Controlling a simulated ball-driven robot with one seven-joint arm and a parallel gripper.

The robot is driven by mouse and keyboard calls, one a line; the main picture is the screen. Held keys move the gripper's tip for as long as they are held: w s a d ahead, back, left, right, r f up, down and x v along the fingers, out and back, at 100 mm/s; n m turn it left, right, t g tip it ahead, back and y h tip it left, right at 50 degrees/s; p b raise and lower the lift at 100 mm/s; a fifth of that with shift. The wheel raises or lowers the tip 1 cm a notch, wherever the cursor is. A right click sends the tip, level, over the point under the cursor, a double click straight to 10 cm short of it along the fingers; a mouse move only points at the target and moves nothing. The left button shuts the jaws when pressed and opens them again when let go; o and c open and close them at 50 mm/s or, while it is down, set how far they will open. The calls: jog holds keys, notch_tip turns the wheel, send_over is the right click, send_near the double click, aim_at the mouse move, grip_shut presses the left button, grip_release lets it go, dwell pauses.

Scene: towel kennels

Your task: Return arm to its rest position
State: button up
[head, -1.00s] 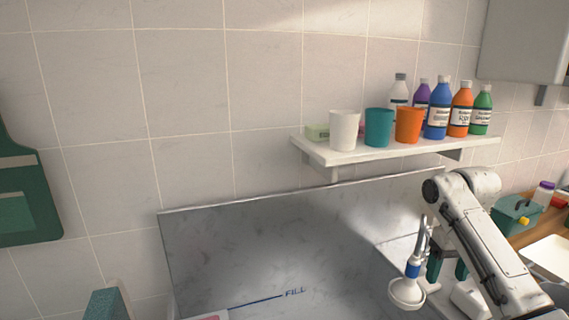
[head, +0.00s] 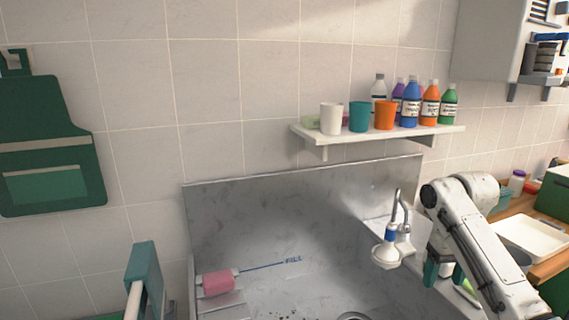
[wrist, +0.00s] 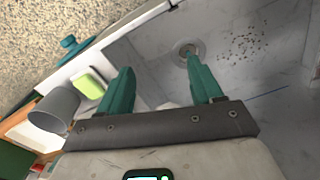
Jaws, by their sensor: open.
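My gripper shows from above in the wrist view (wrist: 160,88), with its two teal fingers spread apart and nothing between them. In the head view my white arm (head: 478,240) is bent at the right, and the teal fingers (head: 440,270) hang low beside the tub's right edge. The gripper is apart from the blue and white shower head (head: 388,250), which stands to its left on the tub's rim.
The grey tub (head: 300,185) has a pink block (head: 217,283) inside and a drain (wrist: 185,48). A wall shelf (head: 385,136) carries cups and several bottles. At right are a white tray (head: 530,243) and a wall cabinet (head: 495,45). A green apron (head: 50,145) hangs at left.

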jog(key=s+a+f, duration=0.4)
jog(key=f, duration=0.2)
jog(key=s+a+f+y, duration=0.1)
jog(key=s+a+f, duration=0.4)
jog(key=f, duration=0.1)
jog(key=s+a+f+y, duration=0.1)
jog(key=s+a+f, duration=0.4)
jog(key=f, duration=0.2)
jog(key=shift+f+n+t, duration=0.1)
jog(key=shift+n+t, duration=0.2)
jog(key=shift+t, duration=0.1)
jog(key=s+d+f+h, duration=0.1)
jog(key=s+d+f, duration=0.1)
jog(key=s, duration=1.2)
jog(key=s+d+f+m+h, duration=0.1)
jog(key=s+d, duration=0.2)
jog(key=s, duration=1.1)
jog(key=shift+s+d+f+m, duration=0.25)
jog(key=shift+d+f+m, duration=0.05)
jog(key=shift+d+f, duration=0.1)
jog(key=shift+c, duration=0.4)
